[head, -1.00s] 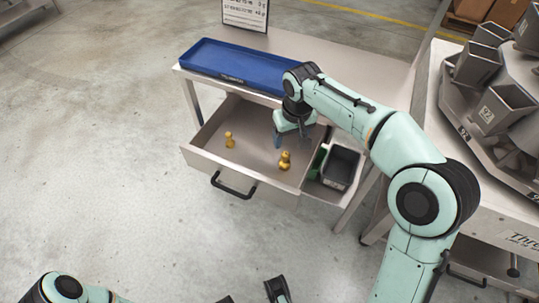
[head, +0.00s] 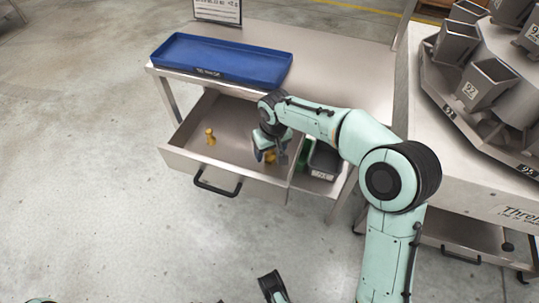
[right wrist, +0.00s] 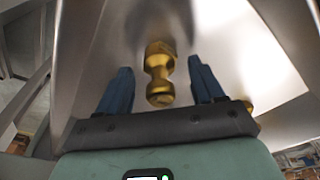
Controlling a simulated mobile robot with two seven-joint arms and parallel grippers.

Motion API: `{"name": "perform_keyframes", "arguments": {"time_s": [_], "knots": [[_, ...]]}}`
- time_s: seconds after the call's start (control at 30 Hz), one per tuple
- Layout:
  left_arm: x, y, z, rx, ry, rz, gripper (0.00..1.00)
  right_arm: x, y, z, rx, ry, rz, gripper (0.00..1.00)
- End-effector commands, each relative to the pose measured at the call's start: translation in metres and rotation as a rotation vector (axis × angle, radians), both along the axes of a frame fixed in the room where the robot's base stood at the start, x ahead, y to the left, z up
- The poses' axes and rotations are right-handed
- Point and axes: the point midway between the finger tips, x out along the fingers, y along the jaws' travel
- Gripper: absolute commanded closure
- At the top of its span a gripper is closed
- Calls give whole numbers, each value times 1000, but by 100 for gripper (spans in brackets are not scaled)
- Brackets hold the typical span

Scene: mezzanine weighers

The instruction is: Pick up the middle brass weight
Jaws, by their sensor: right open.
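Brass weights lie in the open drawer (head: 235,120). One brass weight (head: 210,137) stands apart at the left, clear of my gripper. Another brass weight (head: 270,158) shows partly beside my right gripper (head: 268,152), which hides some of it. In the right wrist view, a waisted brass weight (right wrist: 160,72) sits between the two spread blue fingers of my right gripper (right wrist: 160,88), with gaps on both sides. A second brass weight (right wrist: 248,105) peeps out right of the fingers, mostly hidden. I cannot tell which is the middle one. Part of my left arm shows at the bottom edge; its jaws are unclear.
A blue tray (head: 222,58) lies on the table (head: 335,65) above the drawer. A weigher with grey buckets (head: 485,85) stands at right.

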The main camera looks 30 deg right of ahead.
Motion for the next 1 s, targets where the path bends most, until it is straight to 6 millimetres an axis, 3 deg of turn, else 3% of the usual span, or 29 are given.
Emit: {"name": "perform_keyframes", "arguments": {"time_s": [0.1, 0.3, 0.5, 0.83, 1.0], "knots": [[6, 3, -5, 8, -17, 7, 51, 2, 0, -14, 1, 2, 1, 33], [6, 3, -4, 8, -17, 6, 51, 2, 0, -13, 1, 0, 1, 33], [6, 3, -4, 8, -16, 6, 51, 2, 0, -13, 1, 0, 1, 98], [5, 2, -3, 7, -14, 5, 51, 2, 0, -10, 1, -2, 1, 99], [0, 0, 2, -1, 0, -1, 51, 3, 0, 4, 0, -5, 0, 99]]}}
